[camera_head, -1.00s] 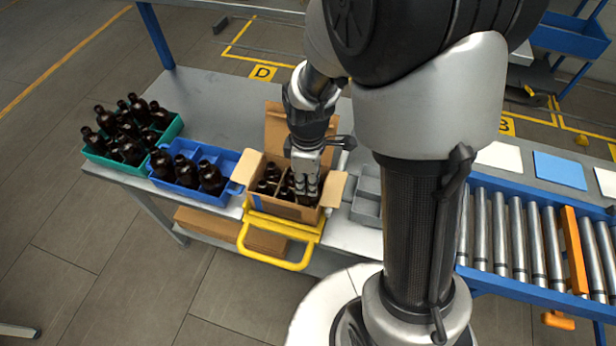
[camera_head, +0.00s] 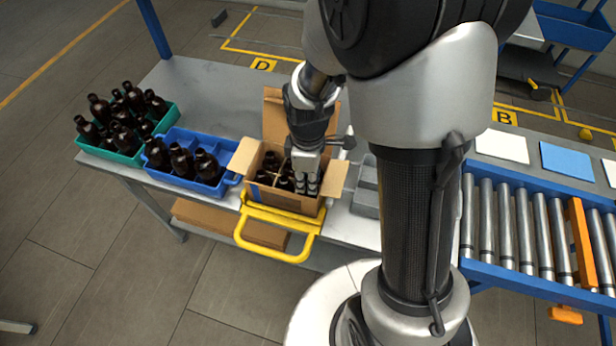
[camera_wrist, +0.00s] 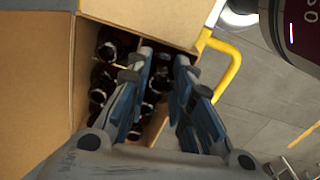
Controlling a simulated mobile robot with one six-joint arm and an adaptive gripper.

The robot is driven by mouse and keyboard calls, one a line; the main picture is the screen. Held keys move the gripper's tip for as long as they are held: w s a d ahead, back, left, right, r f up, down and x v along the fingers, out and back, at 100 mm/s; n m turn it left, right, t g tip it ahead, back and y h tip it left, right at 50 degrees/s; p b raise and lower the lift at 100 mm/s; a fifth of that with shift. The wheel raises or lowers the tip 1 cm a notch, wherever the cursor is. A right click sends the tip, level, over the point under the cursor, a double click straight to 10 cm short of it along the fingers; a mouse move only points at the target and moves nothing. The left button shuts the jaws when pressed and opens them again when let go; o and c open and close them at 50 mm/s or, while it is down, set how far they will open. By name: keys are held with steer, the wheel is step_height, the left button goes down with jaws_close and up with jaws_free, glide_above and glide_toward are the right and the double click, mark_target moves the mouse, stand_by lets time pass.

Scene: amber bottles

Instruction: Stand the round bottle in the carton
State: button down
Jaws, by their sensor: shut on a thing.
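The open cardboard carton (camera_head: 262,196) stands on the bench with its flaps spread, and it fills the left of the wrist view (camera_wrist: 38,85). Dividers split it into cells. Several dark amber bottles (camera_head: 271,164) stand upright inside. My gripper (camera_head: 308,186) points down into the right side of the carton. In the wrist view my gripper (camera_wrist: 168,75) has its fingers close together, with a narrow gap showing. It is shut on the round bottle, which the fingers and carton mostly hide. I cannot tell whether that bottle touches the carton floor.
A blue crate (camera_head: 200,187) and a green crate (camera_head: 107,155), both holding amber bottles, stand left of the carton. A grey tray (camera_head: 366,195) is close on its right. A yellow handle (camera_head: 275,255) projects in front. A roller conveyor (camera_head: 530,240) lies at right.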

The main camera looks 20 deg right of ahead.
steer(key=shift+f, duration=0.15)
steer(key=shift+f+b, duration=0.8)
steer(key=shift+f, duration=0.1)
steer(key=c, duration=1.3)
jaws_free()
steer(key=shift+c, duration=0.2)
steer(key=shift+r, duration=0.1)
step_height(320, 180, up, 11)
steer(key=shift+r, duration=0.45)
